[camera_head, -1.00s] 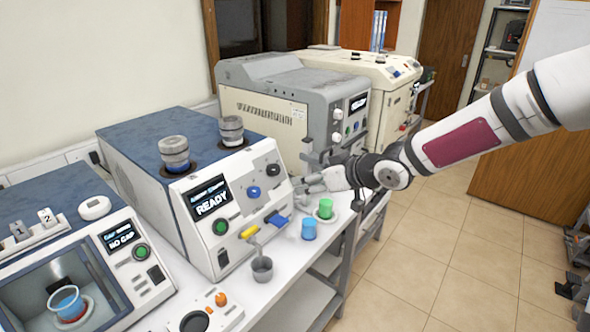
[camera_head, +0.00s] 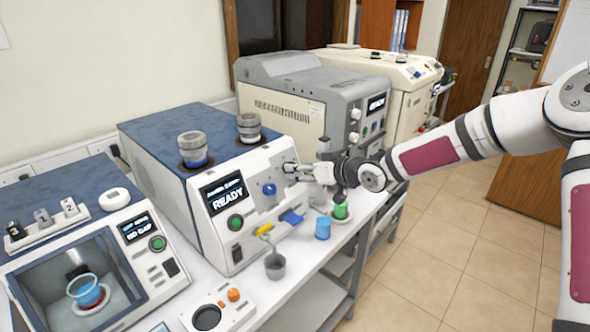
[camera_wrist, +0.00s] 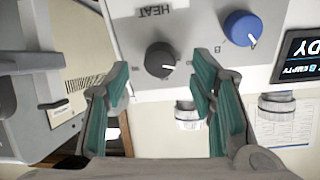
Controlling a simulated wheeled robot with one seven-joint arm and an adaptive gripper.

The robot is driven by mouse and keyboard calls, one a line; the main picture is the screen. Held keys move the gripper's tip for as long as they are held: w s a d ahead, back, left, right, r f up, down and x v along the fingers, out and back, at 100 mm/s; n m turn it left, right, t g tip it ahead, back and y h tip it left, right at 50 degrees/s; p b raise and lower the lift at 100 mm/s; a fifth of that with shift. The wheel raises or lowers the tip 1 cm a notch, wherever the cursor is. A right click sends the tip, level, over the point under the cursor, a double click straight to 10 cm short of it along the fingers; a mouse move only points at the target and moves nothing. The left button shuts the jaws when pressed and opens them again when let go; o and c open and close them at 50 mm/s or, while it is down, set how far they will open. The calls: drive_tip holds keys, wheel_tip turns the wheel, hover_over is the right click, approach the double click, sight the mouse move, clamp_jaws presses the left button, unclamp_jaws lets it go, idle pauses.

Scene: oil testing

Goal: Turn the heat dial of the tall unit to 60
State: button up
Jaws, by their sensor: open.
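The tall unit (camera_head: 165,150) is a white-fronted box with a blue top and a display reading READY. Its black heat dial (camera_wrist: 159,60) shows in the wrist view beside the upside-down word HEAT, with a pale pointer mark towards its lower right. A blue knob (camera_wrist: 242,28) is to its right there. My gripper (camera_wrist: 160,78) is open, its green-padded fingers on either side of the dial in the picture; no contact can be made out. In the head view my gripper (camera_head: 292,170) is at the unit's front and hides the dial.
A blue cup (camera_head: 323,228) and a green cup (camera_head: 341,210) stand on the bench below my gripper. A grey machine (camera_head: 330,100) stands behind.

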drive_tip(key=shift+x, duration=1.75)
drive_tip(key=c, duration=1.2)
